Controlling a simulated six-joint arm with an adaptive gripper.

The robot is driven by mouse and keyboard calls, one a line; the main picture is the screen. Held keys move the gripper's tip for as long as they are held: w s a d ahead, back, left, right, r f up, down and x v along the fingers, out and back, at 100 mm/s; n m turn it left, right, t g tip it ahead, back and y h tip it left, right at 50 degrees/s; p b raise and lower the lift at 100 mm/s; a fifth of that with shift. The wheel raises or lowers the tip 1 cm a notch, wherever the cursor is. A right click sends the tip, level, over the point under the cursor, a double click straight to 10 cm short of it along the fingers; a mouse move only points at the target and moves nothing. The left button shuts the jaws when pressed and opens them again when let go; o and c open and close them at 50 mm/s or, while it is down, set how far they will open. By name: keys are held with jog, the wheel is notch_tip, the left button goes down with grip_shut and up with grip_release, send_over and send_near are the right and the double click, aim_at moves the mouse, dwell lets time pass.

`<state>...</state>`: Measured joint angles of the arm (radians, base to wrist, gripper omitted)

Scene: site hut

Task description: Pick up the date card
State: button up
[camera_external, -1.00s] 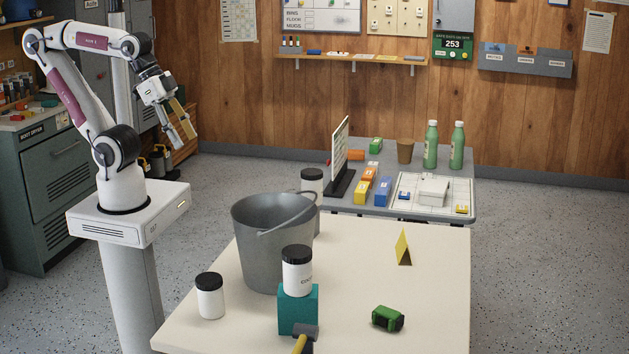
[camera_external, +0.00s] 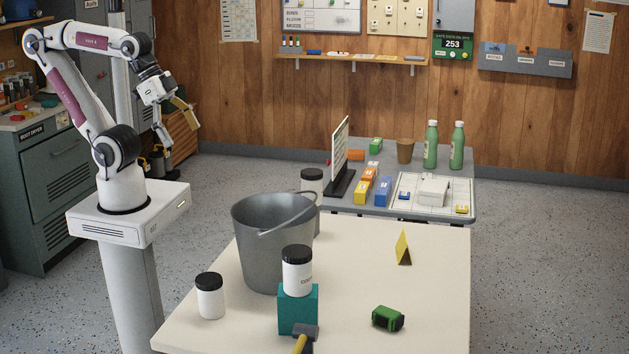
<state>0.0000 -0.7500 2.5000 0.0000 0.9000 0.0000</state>
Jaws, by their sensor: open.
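My gripper (camera_external: 183,137) is at the upper left, high above the floor and left of the white table. Its fingers are spread apart with nothing between them. No card with a readable date shows. A yellow folded card (camera_external: 403,247) stands like a tent on the right back part of the white table, far from my gripper. I cannot tell whether it is the date card.
The white table (camera_external: 360,268) also holds a grey bucket (camera_external: 262,248), a black-lidded jar (camera_external: 210,296), another jar (camera_external: 297,272) on a teal block (camera_external: 298,312), a hammer (camera_external: 304,338) and a green object (camera_external: 388,318). A grey table (camera_external: 459,212) with boxes and bottles stands behind.

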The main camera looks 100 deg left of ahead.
jog(key=shift+w, duration=0.1)
jog(key=w+a+f+n+t, duration=0.1)
jog(key=w+a, duration=0.1)
jog(key=w, duration=0.9)
jog(key=w+a+f+n+t+y, duration=0.1)
jog(key=w+a+f, duration=0.15)
jog(key=w, duration=0.95)
jog(key=w+a+n+t, duration=0.1)
jog(key=w+a+t, duration=0.15)
jog(key=w, duration=0.85)
jog(key=shift+w+a+f+n+t, duration=0.35)
jog(key=shift+w+a+f, duration=1)
jog(key=shift+w+f, duration=2.25)
jog(key=shift+w+a+f+n+t, duration=0.35)
jog(key=shift+w+a+f, duration=1.5)
jog(key=shift+f, duration=2.9)
jog(key=shift+w+a+f+n+t, duration=0.1)
jog(key=shift+w+a+f+t, duration=0.6)
jog(key=shift+w+f, duration=3.1)
jog(key=shift+s+a+f, duration=0.15)
jog(key=shift+s+f, duration=0.25)
